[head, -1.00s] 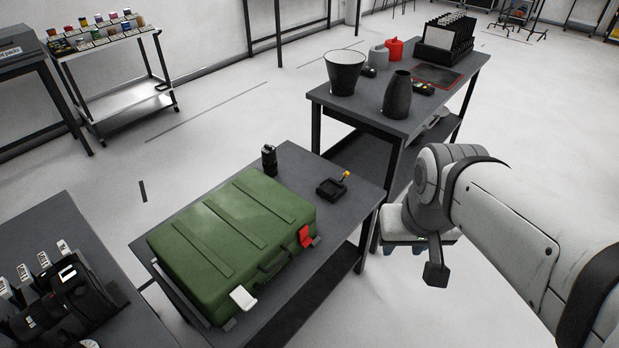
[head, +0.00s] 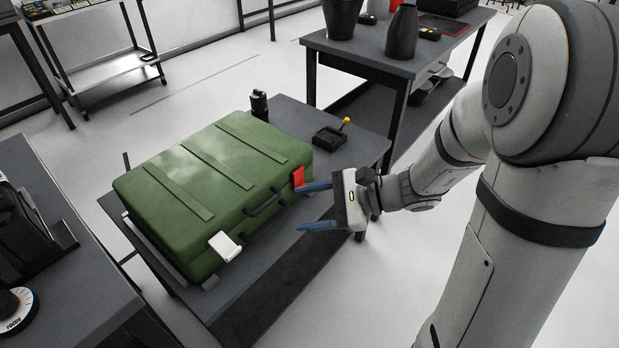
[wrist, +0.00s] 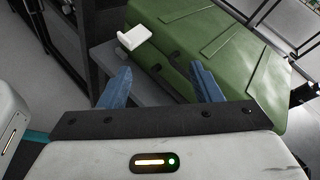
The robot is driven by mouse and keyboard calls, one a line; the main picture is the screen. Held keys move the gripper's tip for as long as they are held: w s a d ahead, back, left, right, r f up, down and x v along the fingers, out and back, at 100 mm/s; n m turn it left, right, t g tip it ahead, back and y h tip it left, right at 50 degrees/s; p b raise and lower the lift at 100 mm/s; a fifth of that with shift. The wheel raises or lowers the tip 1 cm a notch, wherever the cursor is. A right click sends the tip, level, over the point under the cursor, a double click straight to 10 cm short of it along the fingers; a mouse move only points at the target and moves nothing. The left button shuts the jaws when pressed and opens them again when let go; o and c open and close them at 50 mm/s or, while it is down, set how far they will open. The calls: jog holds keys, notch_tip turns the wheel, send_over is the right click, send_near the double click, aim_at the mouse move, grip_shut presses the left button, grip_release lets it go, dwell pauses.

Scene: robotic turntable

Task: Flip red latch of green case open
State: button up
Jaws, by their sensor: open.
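A green case (head: 190,158) lies closed and flat on a dark grey table. It also fills the upper right of the wrist view (wrist: 240,65). Its red latch (head: 298,176) is at the right end of its front side, and a white latch (head: 225,245) is at the left end. In the wrist view the white latch (wrist: 134,38) shows at upper left; the red latch is not visible there. My gripper (head: 309,206) is open and empty in front of the case's right end. Its far blue finger is close to the red latch; I cannot tell whether they touch.
The dark table (head: 275,265) has a narrow free strip before the case. A black handle (head: 262,203) sits between the latches. A black device with a yellow knob (head: 331,135) and a dark canister (head: 259,104) stand behind.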

jog(key=w+d+f+m+t+y+b, duration=0.1)
jog(key=w+f+m+t+y+b, duration=0.1)
jog(key=w+f+m+t+b, duration=0.45)
jog(key=m+t+h+b, duration=0.1)
jog(key=m+t+h, duration=0.1)
jog(key=m+t, duration=0.25)
send_near(301, 181)
notch_tip(301, 181, down, 2)
jog(key=g, duration=0.1)
jog(key=shift+m, duration=0.3)
jog(key=b+x, duration=0.1)
jog(key=x, duration=0.6)
jog(key=shift+a+r+b, duration=0.1)
jog(key=shift+b, duration=0.2)
